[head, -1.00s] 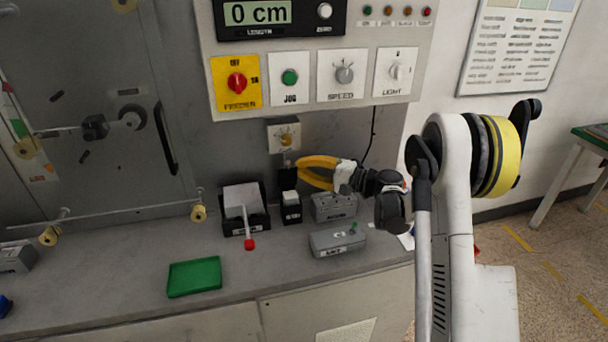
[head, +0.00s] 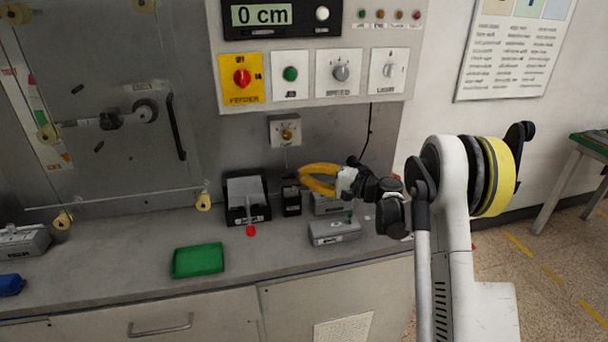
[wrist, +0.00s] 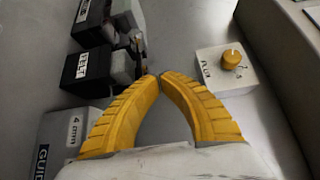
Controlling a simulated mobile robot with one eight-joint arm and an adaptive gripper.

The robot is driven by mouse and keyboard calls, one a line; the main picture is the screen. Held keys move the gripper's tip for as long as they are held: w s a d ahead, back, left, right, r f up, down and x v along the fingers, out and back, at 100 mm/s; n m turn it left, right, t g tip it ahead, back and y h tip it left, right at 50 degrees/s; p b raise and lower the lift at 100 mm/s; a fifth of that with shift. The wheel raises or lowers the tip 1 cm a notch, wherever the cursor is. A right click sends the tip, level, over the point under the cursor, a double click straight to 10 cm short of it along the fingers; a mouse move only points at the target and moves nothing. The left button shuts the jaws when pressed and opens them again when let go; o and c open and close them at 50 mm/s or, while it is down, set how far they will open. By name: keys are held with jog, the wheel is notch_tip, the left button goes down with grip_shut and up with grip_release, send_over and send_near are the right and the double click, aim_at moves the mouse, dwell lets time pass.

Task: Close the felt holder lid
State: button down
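The felt holder (wrist: 88,70) is a small black box marked FELT, with a pale grey block at its right end, in the upper left of the wrist view. It also shows in the head view (head: 291,203), on the bench below the control panel. A thin upright piece stands by its right end in the wrist view; I cannot tell whether that is the lid. My gripper (wrist: 160,75) has two yellow fingers with tips nearly together and nothing visible between them. The tips are just right of the holder's end; I cannot tell if they touch it. In the head view, the gripper (head: 303,176) is just above and right of it.
A grey GUIDE block (wrist: 62,135) lies close to the left finger. A plate with a yellow knob (wrist: 231,59) is to the right. A black tray with a grey top (head: 247,195) stands left of the holder. A grey box (head: 335,232) and green tray (head: 197,261) are nearer the front.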

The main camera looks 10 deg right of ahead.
jog(key=shift+s+f+n+t+y+b, duration=0.25)
jog(key=shift+f+n+t+y+b, duration=0.1)
jog(key=shift+n, duration=0.15)
dwell(0.4)
jog(key=r+v, duration=0.1)
jog(key=v, duration=1.1)
jog(key=s+a+r+n+g+h, duration=0.1)
jog(key=s+a+r+g+h, duration=0.15)
jog(key=s+a, duration=0.35)
jog(key=s+a+r+n+g+h, duration=0.1)
jog(key=s+a+r+g+h, duration=0.1)
jog(key=s+a+h, duration=0.4)
jog(key=s+d+f+n+h, duration=0.1)
jog(key=s+n+h, duration=0.1)
jog(key=s, duration=0.8)
jog(key=s+d+f+n+h, duration=0.1)
jog(key=s+n+h, duration=0.2)
jog(key=s, duration=0.8)
jog(key=shift+d+f+h, duration=0.25)
jog(key=shift+f+h, duration=0.1)
jog(key=shift+h, duration=0.15)
